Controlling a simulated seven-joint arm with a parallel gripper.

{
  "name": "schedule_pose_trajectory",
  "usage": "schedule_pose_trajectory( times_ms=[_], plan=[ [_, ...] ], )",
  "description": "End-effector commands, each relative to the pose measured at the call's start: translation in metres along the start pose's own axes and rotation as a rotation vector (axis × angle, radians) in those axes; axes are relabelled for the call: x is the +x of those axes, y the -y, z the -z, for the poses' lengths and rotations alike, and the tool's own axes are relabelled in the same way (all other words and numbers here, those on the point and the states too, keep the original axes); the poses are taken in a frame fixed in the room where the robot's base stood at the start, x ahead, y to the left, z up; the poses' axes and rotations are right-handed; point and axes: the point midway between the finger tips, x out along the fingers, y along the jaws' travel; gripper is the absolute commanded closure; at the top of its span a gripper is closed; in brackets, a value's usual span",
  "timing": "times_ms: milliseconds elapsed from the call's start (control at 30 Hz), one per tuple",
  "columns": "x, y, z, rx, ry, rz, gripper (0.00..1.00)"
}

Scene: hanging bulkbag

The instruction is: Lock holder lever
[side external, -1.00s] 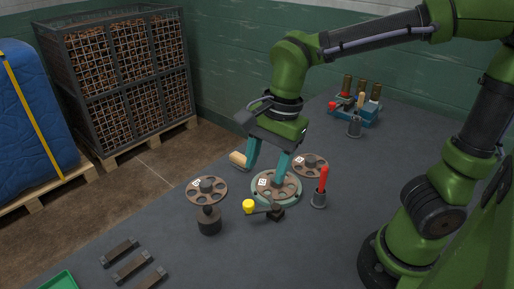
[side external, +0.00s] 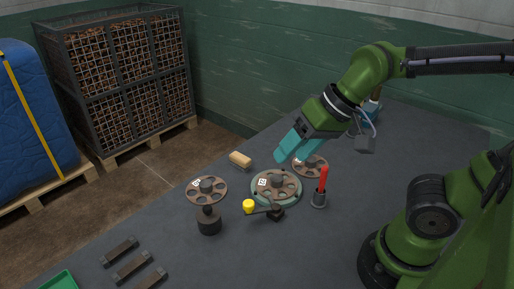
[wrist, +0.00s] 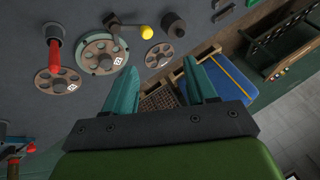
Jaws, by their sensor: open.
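The holder lever is a dark arm with a yellow knob (side external: 249,206), beside the front of the round teal-rimmed holder (side external: 256,197). A brown disc with holes and a white marker (side external: 277,186) sits in the holder. The yellow knob also shows in the wrist view (wrist: 146,31), its lever arm running left to the holder. My gripper (side external: 291,154) is open and empty, tilted above and behind the holder, apart from the lever. Its two teal fingers show spread in the wrist view (wrist: 162,88), with nothing between them.
Two more discs lie left (side external: 207,190) and behind right (side external: 311,166). A red-handled tool (side external: 323,180) stands in a cup right of the holder. A dark weight with a knob (side external: 209,221) stands front left. A wooden-backed brush (side external: 240,159) lies behind.

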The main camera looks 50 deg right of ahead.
Motion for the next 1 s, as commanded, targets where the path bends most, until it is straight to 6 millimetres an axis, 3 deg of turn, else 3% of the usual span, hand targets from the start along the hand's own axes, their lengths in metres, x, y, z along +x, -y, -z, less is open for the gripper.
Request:
schedule_pose_trajectory(
  times_ms=[300, 733, 867, 1000],
  plan=[
    [-0.019, -0.025, 0.003, -0.004, -0.146, -0.032, 0.44],
    [-0.024, -0.03, 0.007, 0.021, -0.173, -0.042, 0.44],
    [-0.02, -0.026, 0.004, 0.003, -0.152, -0.036, 0.64],
    [0.006, -0.006, -0.008, -0.104, -0.025, -0.049, 0.85]
  ],
)
